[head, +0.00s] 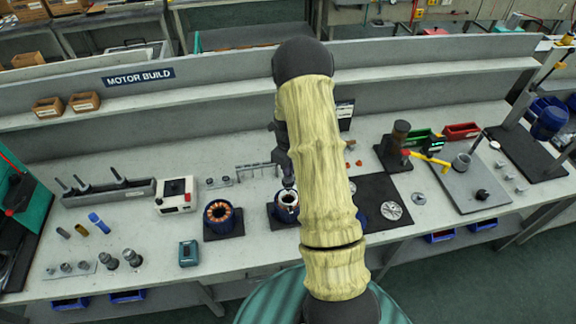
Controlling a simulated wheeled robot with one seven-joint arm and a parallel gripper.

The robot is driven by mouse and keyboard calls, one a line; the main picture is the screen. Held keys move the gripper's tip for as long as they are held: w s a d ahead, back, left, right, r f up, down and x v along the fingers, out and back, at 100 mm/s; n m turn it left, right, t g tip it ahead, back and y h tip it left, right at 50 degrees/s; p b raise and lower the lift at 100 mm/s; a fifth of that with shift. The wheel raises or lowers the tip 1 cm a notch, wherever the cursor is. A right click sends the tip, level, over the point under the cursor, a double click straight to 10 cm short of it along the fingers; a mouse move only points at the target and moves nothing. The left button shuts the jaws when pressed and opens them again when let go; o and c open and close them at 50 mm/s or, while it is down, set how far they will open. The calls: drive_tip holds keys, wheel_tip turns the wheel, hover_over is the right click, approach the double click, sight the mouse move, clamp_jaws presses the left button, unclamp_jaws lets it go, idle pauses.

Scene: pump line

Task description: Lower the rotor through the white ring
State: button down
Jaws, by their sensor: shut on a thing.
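My gripper (285,172) points down at the middle of the bench, partly hidden by my arm. It is shut on a small dark-grey piece, probably the rotor (288,184), which is mostly hidden and hard to make out. Straight below is a motor housing with a white ring (288,198) at its top, on a dark square base. The rotor's lower end appears at or just above the ring's opening. I cannot tell whether it is inside the ring or touching it.
To the left stands a motor housing with orange copper windings (219,213). A white and black device (175,195) and a small rack (257,170) stand nearby. A dark mat with metal discs (391,210) lies right of my arm.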

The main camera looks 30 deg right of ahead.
drive_tip(key=shift+w+f+b, duration=0.1)
drive_tip(key=shift+f+b, duration=0.7)
drive_tip(key=shift+f, duration=0.8)
